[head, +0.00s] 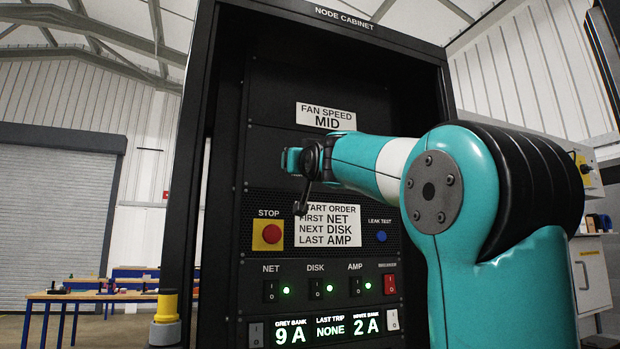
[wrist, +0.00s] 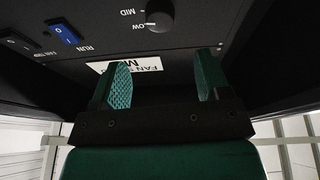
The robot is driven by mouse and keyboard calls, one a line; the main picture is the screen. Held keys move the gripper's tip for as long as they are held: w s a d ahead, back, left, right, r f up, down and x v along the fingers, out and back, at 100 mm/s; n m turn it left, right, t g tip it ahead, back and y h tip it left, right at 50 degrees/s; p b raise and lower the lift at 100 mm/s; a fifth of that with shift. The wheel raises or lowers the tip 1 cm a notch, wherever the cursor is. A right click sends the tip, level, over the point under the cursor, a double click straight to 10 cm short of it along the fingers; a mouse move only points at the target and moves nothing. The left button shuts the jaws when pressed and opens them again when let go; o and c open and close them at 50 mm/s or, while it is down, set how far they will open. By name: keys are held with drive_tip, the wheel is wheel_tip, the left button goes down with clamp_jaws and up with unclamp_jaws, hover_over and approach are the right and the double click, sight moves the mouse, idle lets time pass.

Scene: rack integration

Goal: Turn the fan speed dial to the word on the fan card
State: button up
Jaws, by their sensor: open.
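The fan card (head: 326,116) on the cabinet reads "FAN SPEED MID". It also shows, upside down and partly hidden, in the wrist view (wrist: 128,65). The fan speed dial (wrist: 160,17) is a round dark knob at the top of the wrist view, cut by the frame edge. The words LOW and MID show beside it, and its pale mark appears to face LOW. My gripper (wrist: 163,80) is open and empty, its green pads apart and short of the dial. In the head view I cannot make out the dial.
A blue RUN rocker switch (wrist: 64,33) sits on the dial's panel. Below the card in the head view are a red stop button (head: 271,233), a start order card (head: 327,227) and several rocker switches. The cabinet's side frame (head: 190,170) stands left of my arm.

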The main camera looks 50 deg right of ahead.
drive_tip(key=b+v, duration=0.3)
drive_tip(key=v, duration=0.4)
drive_tip(key=shift+b, duration=0.35)
drive_tip(key=shift+s+a, duration=0.1)
